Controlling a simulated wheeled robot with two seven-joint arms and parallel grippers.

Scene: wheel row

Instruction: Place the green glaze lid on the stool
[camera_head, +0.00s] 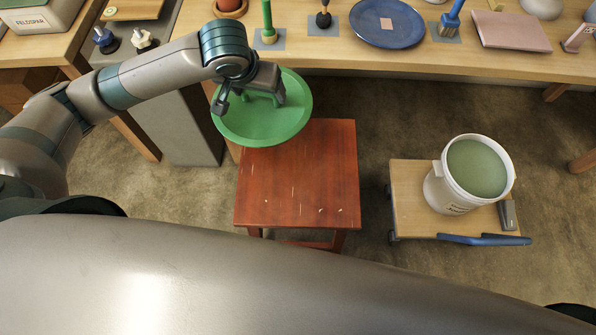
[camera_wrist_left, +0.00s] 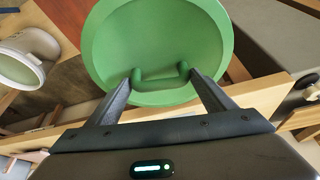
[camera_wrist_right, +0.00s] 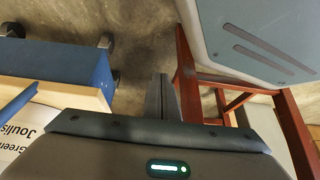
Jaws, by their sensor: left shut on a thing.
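The green glaze lid (camera_head: 262,125) is a round dish-like disc with a bar handle. My left gripper (camera_head: 254,98) is shut on its handle, which the left wrist view (camera_wrist_left: 163,82) shows clearly between the fingers. The lid overlaps the back left part of the stool in the head view and seems held above it, slightly tilted. The stool (camera_head: 300,185) has a worn red wooden top, bare where visible; its back left corner is hidden by the lid. My right gripper (camera_wrist_right: 162,95) is shut and empty near red stool legs (camera_wrist_right: 187,75) in the right wrist view.
A white bucket of green glaze (camera_head: 435,190) stands on a low wheeled wooden board (camera_head: 410,215) with a blue handle, right of the stool. A long table (camera_head: 330,55) behind carries a blue plate (camera_head: 385,35), brushes and a pink slab (camera_head: 510,30). Floor shows between stool and bucket.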

